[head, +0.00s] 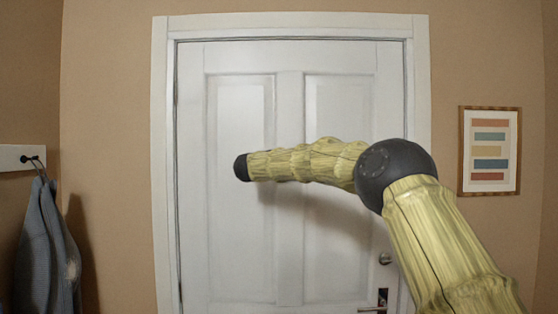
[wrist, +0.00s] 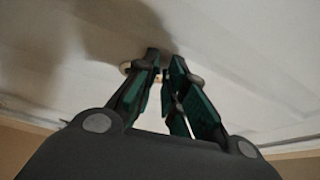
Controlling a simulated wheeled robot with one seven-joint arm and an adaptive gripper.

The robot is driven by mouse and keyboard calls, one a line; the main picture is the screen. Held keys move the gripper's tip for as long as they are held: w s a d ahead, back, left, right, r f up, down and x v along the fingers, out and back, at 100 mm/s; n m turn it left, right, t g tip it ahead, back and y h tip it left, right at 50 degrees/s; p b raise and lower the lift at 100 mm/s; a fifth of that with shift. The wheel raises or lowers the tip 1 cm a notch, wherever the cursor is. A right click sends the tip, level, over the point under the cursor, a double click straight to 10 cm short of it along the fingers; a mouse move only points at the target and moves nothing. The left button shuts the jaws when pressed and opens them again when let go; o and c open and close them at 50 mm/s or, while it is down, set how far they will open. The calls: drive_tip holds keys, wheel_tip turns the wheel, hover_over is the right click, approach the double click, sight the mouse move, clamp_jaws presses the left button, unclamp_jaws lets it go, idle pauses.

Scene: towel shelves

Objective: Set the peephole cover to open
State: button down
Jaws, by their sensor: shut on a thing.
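The white panelled door (head: 288,110) fills the middle of the head view and is closed. In the wrist view the door surface (wrist: 235,45) lies just beyond my gripper (wrist: 165,62). My gripper's dark green fingers are close together at the door, shut on a small brass-coloured fitting, the peephole cover (wrist: 125,68). Bits of it show at the left of the fingers and between them. The fingers hide most of it, so I cannot tell its position. In the head view my arm hides the peephole and my gripper.
A round lock (head: 385,258) and a lever handle (head: 375,306) are low on the door's right side. A framed striped picture (head: 489,150) hangs on the right wall. A grey-blue garment (head: 45,245) hangs from a hook rail (head: 14,157) at the left.

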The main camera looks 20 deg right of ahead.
drive_tip(key=c, duration=1.5)
unclamp_jaws()
drive_tip(key=shift+o, duration=0.2)
drive_tip(key=v, duration=1.2)
